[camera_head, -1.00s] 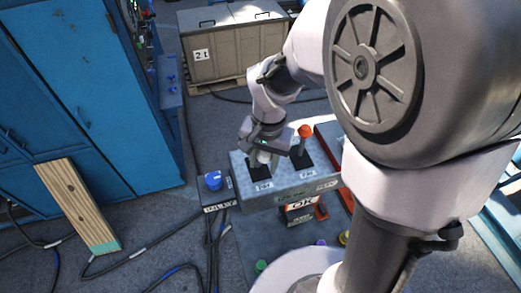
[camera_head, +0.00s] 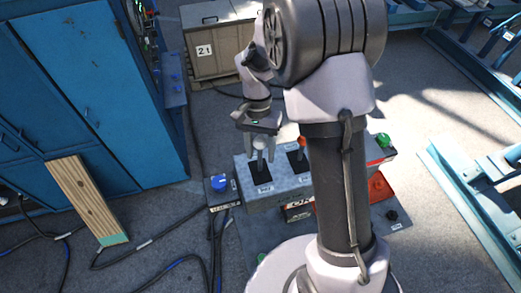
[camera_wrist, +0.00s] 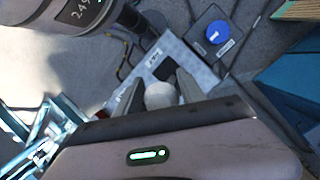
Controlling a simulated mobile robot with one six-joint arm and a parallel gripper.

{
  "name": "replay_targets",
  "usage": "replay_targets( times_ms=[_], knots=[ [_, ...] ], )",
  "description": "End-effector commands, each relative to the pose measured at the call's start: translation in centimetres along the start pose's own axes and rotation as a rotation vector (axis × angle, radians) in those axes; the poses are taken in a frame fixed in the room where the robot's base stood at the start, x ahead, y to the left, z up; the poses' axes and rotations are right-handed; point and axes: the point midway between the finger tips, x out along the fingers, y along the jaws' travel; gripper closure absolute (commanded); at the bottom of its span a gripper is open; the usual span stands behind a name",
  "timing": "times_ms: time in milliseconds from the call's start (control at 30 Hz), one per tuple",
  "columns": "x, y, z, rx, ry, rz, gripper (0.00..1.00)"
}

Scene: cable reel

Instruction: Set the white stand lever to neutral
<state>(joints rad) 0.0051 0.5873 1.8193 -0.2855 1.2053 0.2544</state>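The white stand lever (camera_head: 260,157) rises from a black slot plate (camera_head: 261,176) at the left end of the grey control box (camera_head: 279,190). It looks about upright in the head view. Its pale round knob also shows in the wrist view (camera_wrist: 161,95), between the two fingers. My gripper (camera_head: 260,149) is above the slot plate, pointing down, with its fingers apart on either side of the knob. Contact between fingers and knob cannot be made out.
An orange-topped lever (camera_head: 302,142) stands just right on the same box. A blue knob unit (camera_head: 219,184) sits at the box's left. A blue cabinet (camera_head: 95,100), a wooden plank (camera_head: 88,200) and floor cables lie left. A crate (camera_head: 218,42) stands behind.

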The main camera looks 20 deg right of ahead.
Motion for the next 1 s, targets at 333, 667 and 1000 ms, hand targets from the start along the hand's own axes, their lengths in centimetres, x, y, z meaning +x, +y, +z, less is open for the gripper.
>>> replay_targets(
  times_ms=[333, 667, 1000],
  knots=[
    [-0.1, 0.0, 0.0, 0.0, 0.0, -0.001, 0.41],
    [-6.8, -0.1, -0.1, 0.0, 0.005, -0.004, 0.41],
    [-16.0, 0.0, 0.0, 0.001, 0.002, -0.002, 0.41]
  ],
)
